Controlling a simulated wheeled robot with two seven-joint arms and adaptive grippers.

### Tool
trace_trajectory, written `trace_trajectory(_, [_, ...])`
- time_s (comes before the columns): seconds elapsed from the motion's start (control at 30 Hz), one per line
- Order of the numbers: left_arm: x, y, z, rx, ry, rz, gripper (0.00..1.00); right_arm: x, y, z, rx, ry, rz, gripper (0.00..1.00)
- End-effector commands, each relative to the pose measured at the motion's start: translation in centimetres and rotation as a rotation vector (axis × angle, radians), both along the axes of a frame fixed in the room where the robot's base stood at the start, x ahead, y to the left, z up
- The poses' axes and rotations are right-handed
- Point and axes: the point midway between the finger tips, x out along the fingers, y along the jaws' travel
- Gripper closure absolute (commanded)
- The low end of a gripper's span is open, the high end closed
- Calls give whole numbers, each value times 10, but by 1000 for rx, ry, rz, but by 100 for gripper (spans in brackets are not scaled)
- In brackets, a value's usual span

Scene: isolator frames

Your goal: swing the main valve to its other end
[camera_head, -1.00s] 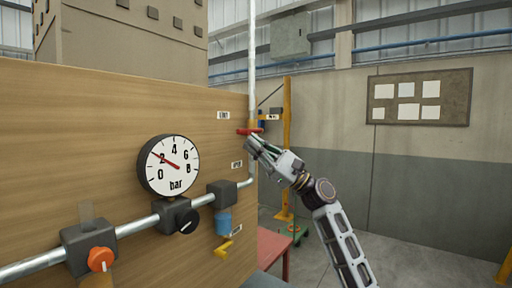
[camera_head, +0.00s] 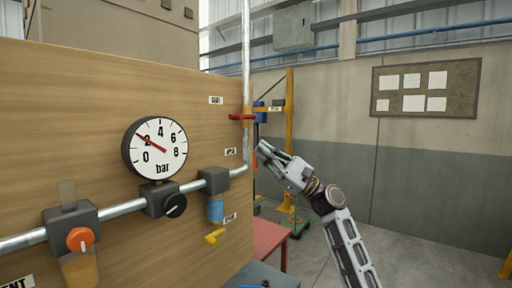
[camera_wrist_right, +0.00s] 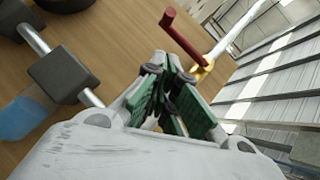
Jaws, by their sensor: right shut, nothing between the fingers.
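The main valve has a red lever handle (camera_head: 241,117) on the vertical pipe at the panel's right edge. In the head view the lever lies about level across the pipe. In the right wrist view the red lever (camera_wrist_right: 186,36) runs from a brass-coloured valve body (camera_wrist_right: 202,68), beyond my fingers. My right gripper (camera_head: 262,150) is shut and empty, below and slightly right of the lever, with a visible gap. Its green-padded fingers (camera_wrist_right: 165,95) also show in the wrist view. My left gripper is not in view.
The wooden panel (camera_head: 90,100) carries a round pressure gauge (camera_head: 155,148) reading near 2 bar, an orange knob (camera_head: 80,239), a black knob (camera_head: 175,205) and a small yellow handle (camera_head: 214,237). A yellow post (camera_head: 289,130) stands behind my gripper. A red table (camera_head: 270,238) is low beyond the panel.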

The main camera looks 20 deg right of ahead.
Motion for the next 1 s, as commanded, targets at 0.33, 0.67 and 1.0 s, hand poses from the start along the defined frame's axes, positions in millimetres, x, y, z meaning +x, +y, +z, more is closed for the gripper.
trace_trajectory(0.33, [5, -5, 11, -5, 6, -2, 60, -14, -33, -27, -1, 1, -1, 100])
trace_trajectory(0.67, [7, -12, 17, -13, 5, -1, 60, -18, -41, -33, -1, 1, 0, 100])
trace_trajectory(1.0, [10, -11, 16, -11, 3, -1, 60, -18, -41, -33, -1, 1, 0, 100])
